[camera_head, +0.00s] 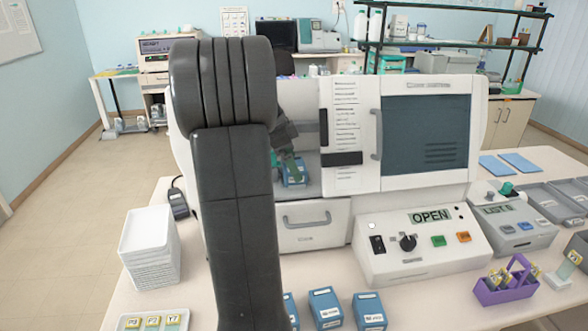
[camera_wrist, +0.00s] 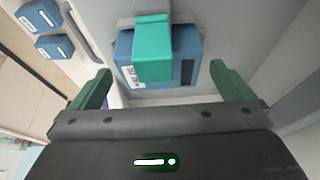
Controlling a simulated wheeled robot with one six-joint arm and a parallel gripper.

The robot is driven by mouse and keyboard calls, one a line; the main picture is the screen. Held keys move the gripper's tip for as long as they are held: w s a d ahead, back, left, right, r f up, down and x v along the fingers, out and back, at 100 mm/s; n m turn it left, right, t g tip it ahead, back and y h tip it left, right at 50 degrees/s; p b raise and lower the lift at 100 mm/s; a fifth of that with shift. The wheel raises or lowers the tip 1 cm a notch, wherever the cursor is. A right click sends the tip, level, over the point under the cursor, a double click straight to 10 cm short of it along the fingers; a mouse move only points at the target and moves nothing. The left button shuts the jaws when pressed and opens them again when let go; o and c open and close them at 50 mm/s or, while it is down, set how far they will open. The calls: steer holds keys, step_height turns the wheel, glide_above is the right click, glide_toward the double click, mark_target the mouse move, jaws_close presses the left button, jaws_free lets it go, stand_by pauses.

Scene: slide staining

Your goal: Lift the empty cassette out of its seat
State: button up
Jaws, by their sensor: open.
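A blue cassette (camera_head: 296,180) with a white label sits inside the open left bay of the large white machine. In the wrist view the blue cassette (camera_wrist: 186,67) has a teal block (camera_wrist: 152,50) on it and rests against a grey seat (camera_wrist: 183,20). My gripper (camera_wrist: 161,76) is open, with one green finger to each side of the cassette and a gap to it. It also shows in the head view (camera_head: 288,162), reaching into the bay. My arm hides part of the bay, and I cannot tell whether the cassette is empty.
The white machine (camera_head: 350,200) encloses the bay, with a drawer (camera_head: 309,222) below. A control box (camera_head: 420,245) reads OPEN. Several blue cassettes (camera_head: 325,308) stand at the front of the table. A stack of white trays (camera_head: 150,245) stands left, a purple rack (camera_head: 507,284) right.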

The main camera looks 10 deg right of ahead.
steer(key=shift+f, duration=0.15)
steer(key=c, duration=1.1)
steer(key=shift+c, duration=0.2)
